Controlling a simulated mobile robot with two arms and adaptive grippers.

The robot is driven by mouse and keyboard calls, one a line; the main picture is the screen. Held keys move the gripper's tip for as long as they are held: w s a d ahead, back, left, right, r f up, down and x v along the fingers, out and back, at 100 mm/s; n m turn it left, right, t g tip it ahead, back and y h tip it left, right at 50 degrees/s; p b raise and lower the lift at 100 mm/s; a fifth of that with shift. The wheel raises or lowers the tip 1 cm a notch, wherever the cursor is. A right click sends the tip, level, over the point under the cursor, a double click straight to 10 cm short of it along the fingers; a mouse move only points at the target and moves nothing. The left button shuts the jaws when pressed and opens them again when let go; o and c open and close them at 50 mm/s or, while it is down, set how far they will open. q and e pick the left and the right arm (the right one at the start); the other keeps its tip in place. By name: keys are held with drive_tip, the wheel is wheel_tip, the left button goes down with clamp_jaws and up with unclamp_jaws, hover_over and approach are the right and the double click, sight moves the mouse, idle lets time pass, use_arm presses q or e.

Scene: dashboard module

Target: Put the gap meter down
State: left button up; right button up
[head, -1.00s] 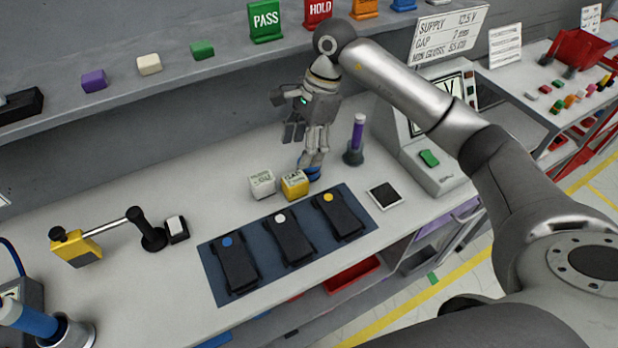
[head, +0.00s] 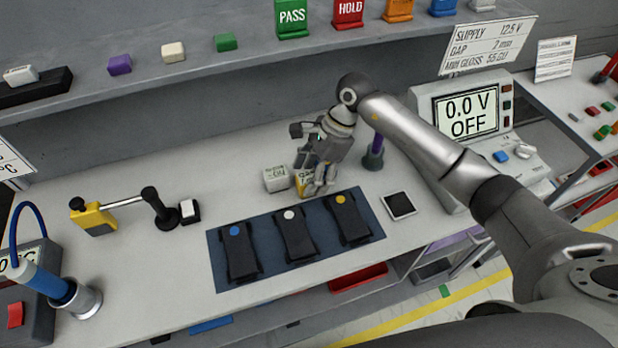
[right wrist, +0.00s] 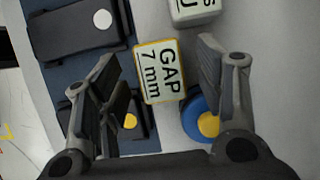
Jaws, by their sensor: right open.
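The gap meter is a small yellow-edged box (right wrist: 160,72) with a white face reading "GAP 7 mm". In the head view the gap meter (head: 301,180) sits on the bench behind the dark blue mat, partly hidden by my right gripper. My right gripper (head: 320,186) is open and low over the bench at the meter's right side. In the right wrist view its fingers (right wrist: 160,56) stand apart on either side of the meter, with visible room around it; I see no grip. My left gripper is not in view.
A white box (head: 276,178) stands close left of the meter. A blue disc with a yellow centre (right wrist: 200,118) lies near the right finger. Three black devices lie on the mat (head: 262,268). A purple-topped stand (head: 373,155) and black-faced pad (head: 399,205) are to the right.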

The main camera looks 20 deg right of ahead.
drive_tip(key=shift+x, duration=0.8)
drive_tip(key=shift+r, duration=0.1)
drive_tip(key=c, duration=1.3)
drive_tip(key=shift+o, duration=0.2)
